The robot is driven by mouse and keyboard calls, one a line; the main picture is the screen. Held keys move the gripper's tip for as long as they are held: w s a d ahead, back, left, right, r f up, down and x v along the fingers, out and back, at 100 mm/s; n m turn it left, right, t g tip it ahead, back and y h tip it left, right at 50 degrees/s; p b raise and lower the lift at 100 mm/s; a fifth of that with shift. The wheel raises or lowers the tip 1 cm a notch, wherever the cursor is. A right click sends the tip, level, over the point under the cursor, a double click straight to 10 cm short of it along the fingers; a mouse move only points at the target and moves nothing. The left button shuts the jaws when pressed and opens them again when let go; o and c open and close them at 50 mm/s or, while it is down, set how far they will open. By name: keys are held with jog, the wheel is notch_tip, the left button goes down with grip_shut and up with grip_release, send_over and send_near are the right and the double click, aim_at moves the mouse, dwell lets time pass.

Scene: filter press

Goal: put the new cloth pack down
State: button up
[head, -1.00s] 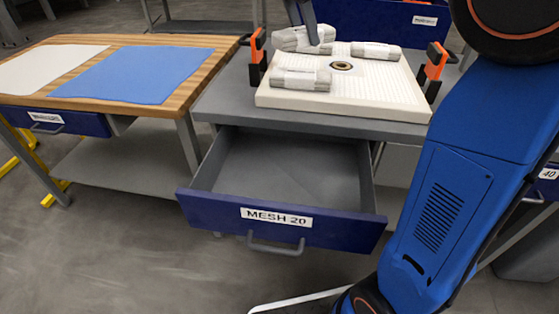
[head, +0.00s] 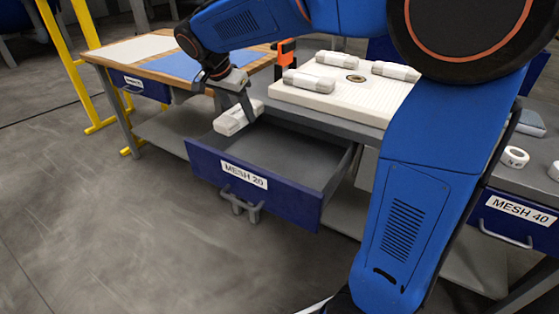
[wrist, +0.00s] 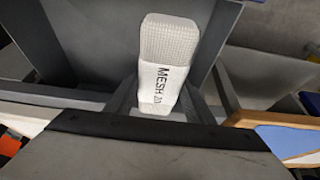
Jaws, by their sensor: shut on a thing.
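My gripper (head: 246,108) is shut on a white-grey cloth pack (head: 238,117), beside the left wall of the open drawer (head: 258,179) labelled MESH 20. The pack seems held at or above the rim height; whether it touches the drawer is unclear. In the wrist view the pack (wrist: 165,60) stands between the two fingers, its band reading MESH and a partly hidden number. The drawer's visible floor is bare. Three similar packs lie on the white filter plate (head: 330,98): one at the front left (head: 308,80), one at the back (head: 338,58), one at the right (head: 396,70).
A wooden-topped table (head: 98,60) with a blue cloth (head: 188,66) and a white cloth (head: 130,49) stands at the left. Orange clamps (head: 285,55) edge the plate. The floor in front is clear.

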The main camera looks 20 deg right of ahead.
aim_at(239, 126)
notch_tip(239, 126, down, 14)
jog(key=shift+s+a+f, duration=0.1)
jog(key=shift+f, duration=0.1)
jog(key=shift+w+d+f, duration=0.25)
jog(key=shift+w+d, duration=0.35)
jog(key=shift+d, duration=0.25)
jog(key=shift+w+d+f, duration=0.25)
jog(key=shift+w+d, duration=0.35)
jog(key=shift+d, duration=0.2)
jog(key=shift+f, duration=0.15)
jog(key=shift+f, duration=0.15)
jog(key=o, duration=1.1)
jog(key=v, duration=1.2)
jog(key=shift+d, duration=0.1)
jog(key=shift+s, duration=0.1)
